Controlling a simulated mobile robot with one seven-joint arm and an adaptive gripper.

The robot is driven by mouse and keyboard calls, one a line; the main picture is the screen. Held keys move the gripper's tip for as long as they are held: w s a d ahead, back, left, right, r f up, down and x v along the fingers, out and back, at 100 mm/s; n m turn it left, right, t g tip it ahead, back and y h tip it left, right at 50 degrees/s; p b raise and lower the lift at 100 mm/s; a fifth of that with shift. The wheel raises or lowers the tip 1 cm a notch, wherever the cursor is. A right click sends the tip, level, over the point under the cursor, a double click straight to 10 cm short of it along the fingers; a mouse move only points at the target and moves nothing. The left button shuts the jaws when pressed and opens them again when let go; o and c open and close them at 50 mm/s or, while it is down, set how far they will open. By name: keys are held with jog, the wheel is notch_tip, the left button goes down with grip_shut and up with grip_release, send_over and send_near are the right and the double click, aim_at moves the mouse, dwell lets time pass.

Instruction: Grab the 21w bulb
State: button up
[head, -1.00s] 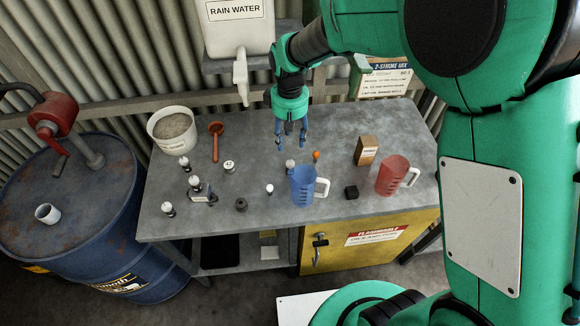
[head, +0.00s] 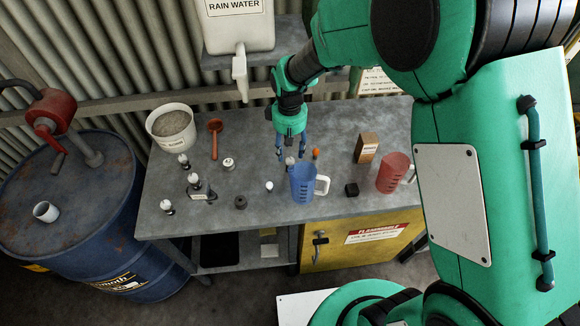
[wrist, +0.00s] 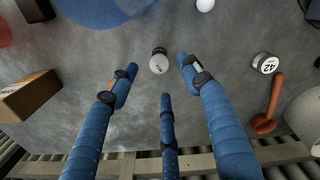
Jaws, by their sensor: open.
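A bulb with a pale round glass and dark base (head: 290,160) stands on the grey bench just behind the blue jug in the head view. In the wrist view my gripper (wrist: 158,74) is open, with three spread fingers around the bulb and visible gaps. Other bulbs stand at the left, among them one (head: 168,208) near the front edge.
The blue jug (head: 303,186) stands close in front of my gripper. An orange bulb (head: 315,153) is close on the right. Bare bench lies behind.

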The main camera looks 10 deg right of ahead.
aim_at(290, 158)
jog(key=shift+f, duration=0.65)
jog(key=shift+f, duration=0.1)
jog(key=shift+f+b, duration=0.45)
jog(key=shift+f, duration=2.05)
grip_shut()
jog(key=shift+r, duration=0.1)
jog(key=shift+r+p, duration=0.65)
jog(key=shift+r, duration=4.3)
